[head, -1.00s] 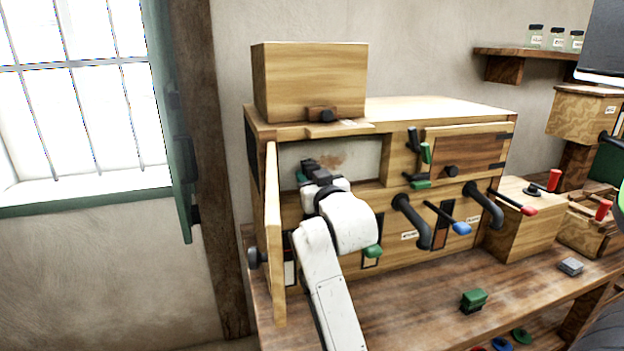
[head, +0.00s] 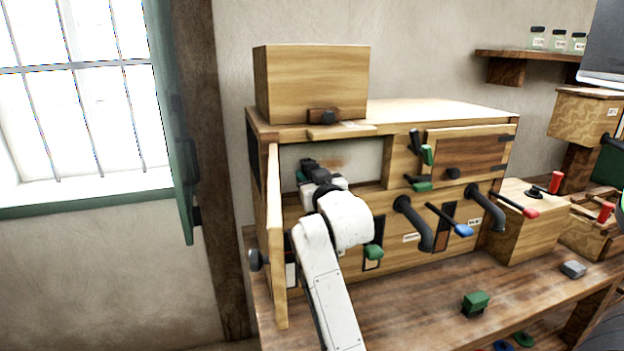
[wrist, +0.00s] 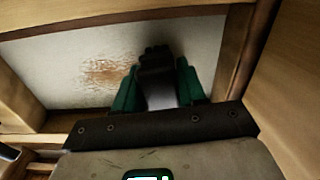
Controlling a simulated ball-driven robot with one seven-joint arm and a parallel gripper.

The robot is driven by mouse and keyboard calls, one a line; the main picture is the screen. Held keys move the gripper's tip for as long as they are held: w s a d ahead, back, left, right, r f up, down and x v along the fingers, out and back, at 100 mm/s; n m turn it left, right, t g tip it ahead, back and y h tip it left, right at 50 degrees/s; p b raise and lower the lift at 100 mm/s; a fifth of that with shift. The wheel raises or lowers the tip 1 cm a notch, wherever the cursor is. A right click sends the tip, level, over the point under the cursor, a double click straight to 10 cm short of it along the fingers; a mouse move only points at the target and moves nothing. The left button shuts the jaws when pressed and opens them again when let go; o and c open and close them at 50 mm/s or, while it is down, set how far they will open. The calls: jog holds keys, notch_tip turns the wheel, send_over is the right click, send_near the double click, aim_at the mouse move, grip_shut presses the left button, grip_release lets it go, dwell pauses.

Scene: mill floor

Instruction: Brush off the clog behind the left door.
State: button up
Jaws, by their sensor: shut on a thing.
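The left door (head: 274,235) of the wooden cabinet stands open, swung out towards me. Behind it is a pale panel in a wooden frame, with a brown, speckled clog (wrist: 112,72) on it, left of my gripper in the wrist view. In the head view the clog (head: 337,162) is a faint smear to the right of my gripper. My gripper (head: 308,176) reaches into the opening. Its green fingers (wrist: 158,84) are shut on a dark brush (wrist: 156,60) that points at the panel. I cannot tell if the brush touches the panel.
A wooden box (head: 312,85) sits on top of the cabinet. The closed right door (head: 468,150), levers and bent dark pipes (head: 412,222) are to the right of my arm. A green block (head: 475,302) lies on the bench (head: 400,315). The opening's frame closely surrounds my gripper.

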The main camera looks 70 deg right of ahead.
aim_at(357, 164)
jog(key=shift+w+d, duration=0.2)
jog(key=shift+d, duration=0.05)
jog(key=shift+s+d+p, duration=0.45)
jog(key=shift+s+d, duration=0.05)
jog(key=shift+s, duration=0.15)
jog(key=shift+s+d+p, duration=0.45)
jog(key=shift+s, duration=0.2)
jog(key=shift+s+d+p, duration=0.7)
jog(key=shift+s+d, duration=0.6)
jog(key=shift+s+d+p, duration=0.45)
jog(key=shift+s+d, duration=0.65)
jog(key=shift+s, duration=0.2)
jog(key=shift+s+d+p, duration=0.45)
jog(key=shift+s+d, duration=0.65)
jog(key=shift+s, duration=0.2)
